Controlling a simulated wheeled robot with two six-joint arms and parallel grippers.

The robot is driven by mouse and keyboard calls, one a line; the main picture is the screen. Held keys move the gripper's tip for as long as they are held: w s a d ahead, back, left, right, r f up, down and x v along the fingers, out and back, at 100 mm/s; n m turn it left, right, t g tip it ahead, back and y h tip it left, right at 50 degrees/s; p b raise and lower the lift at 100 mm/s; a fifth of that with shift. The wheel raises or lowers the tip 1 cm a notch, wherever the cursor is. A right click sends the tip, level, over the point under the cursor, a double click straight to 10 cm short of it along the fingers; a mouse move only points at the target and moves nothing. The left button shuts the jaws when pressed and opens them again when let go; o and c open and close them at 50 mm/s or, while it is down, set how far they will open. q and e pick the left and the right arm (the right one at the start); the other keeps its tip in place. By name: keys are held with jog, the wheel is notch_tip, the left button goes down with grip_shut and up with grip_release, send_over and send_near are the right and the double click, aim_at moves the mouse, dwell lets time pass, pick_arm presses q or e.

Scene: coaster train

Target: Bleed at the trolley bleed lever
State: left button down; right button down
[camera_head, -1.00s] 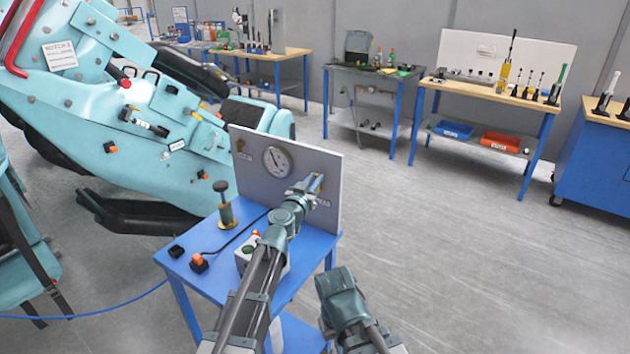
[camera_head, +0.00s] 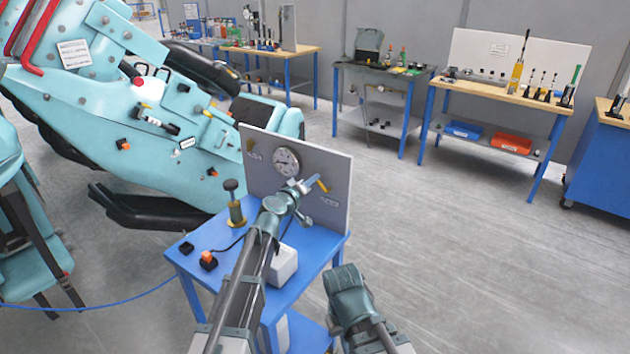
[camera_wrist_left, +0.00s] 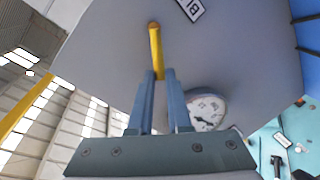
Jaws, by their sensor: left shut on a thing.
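The bleed lever is a short yellow handle (camera_head: 322,186) on the front of the grey upright panel (camera_head: 330,165) of the blue trolley (camera_head: 312,250). My left gripper (camera_head: 309,186) is at the panel and shut on this lever. In the left wrist view the yellow lever (camera_wrist_left: 156,50) runs from the panel down between the two fingers of the left gripper (camera_wrist_left: 160,80). The lever's lower part is hidden by the fingers. A round pressure gauge (camera_head: 286,161) sits on the panel just left of the gripper; it also shows in the left wrist view (camera_wrist_left: 205,108).
A brass-coloured plunger (camera_head: 236,210), an orange-topped button (camera_head: 208,260) and a pale box (camera_head: 284,265) stand on the trolley. The teal coaster car (camera_head: 90,120) is close on the left. Open floor (camera_head: 450,250) lies to the right, with workbenches behind.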

pick_arm(q)
jog(key=shift+w+a+f+n+g+h+b, duration=0.15)
jog(key=shift+a+f+n+g+h+b, duration=0.35)
jog(key=shift+n, duration=0.6)
jog(key=shift+w+d+f+n+t+h+b, duration=0.1)
jog(key=shift+f+n+b, duration=0.15)
jog(key=shift+f+n, duration=0.65)
jog(key=shift+w+a+f+n+g+h+b, duration=0.15)
jog(key=shift+a+f+n+g+h+b, duration=0.2)
jog(key=shift+n, duration=0.95)
jog(key=c, duration=0.9)
grip_release()
jog(key=shift+o, duration=0.2)
jog(key=p+v, duration=0.2)
jog(key=v, duration=1.1)
jog(key=shift+s, duration=0.4)
